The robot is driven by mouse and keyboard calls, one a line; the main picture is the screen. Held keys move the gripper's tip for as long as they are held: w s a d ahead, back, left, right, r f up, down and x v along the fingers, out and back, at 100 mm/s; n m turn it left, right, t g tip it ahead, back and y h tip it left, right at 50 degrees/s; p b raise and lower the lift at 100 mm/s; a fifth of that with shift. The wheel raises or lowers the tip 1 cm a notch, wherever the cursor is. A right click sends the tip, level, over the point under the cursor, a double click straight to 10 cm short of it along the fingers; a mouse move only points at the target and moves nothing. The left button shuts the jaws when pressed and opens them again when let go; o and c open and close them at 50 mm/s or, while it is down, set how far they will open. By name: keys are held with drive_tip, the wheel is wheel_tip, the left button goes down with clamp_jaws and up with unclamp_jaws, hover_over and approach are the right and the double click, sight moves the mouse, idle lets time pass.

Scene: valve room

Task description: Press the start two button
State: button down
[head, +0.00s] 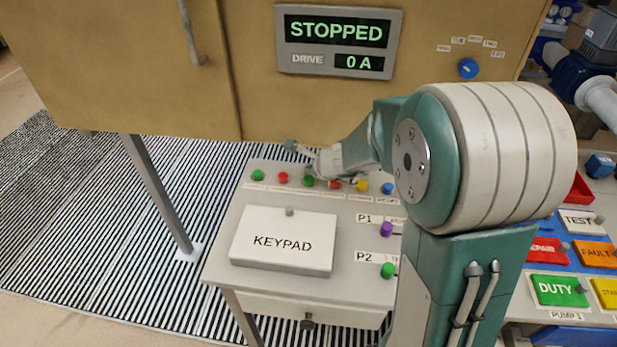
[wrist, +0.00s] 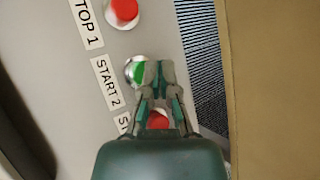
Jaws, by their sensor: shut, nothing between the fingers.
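The start two button (wrist: 135,74) is a green button in a pale ring beside a "START 2" label (wrist: 107,83) in the wrist view. My gripper (wrist: 153,68) is shut and empty, and its fingertips cover the button's right part. I cannot tell whether they touch it. In the head view the green button (head: 309,182) is third from the left in the desk's button row, and my gripper (head: 292,146) shows just above the row. A red button (wrist: 159,119) shows between the finger links, its label mostly hidden. Another red button (wrist: 123,11) sits beside a "TOP 1" label.
A display (head: 338,40) on the tan cabinet reads STOPPED, DRIVE 0 A. The keypad box (head: 283,242) sits on the grey desk in front of the row. Green (head: 258,175), yellow (head: 362,186) and blue (head: 388,188) buttons share the row. The cabinet stands close behind.

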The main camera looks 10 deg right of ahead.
sight(310, 179)
drive_tip(key=shift+f, duration=0.1)
drive_tip(key=shift+f, duration=0.3)
drive_tip(key=shift+f, duration=0.45)
idle(0.7)
drive_tip(key=shift+r, duration=0.95)
drive_tip(key=shift+r, duration=2.5)
drive_tip(key=shift+s, duration=0.1)
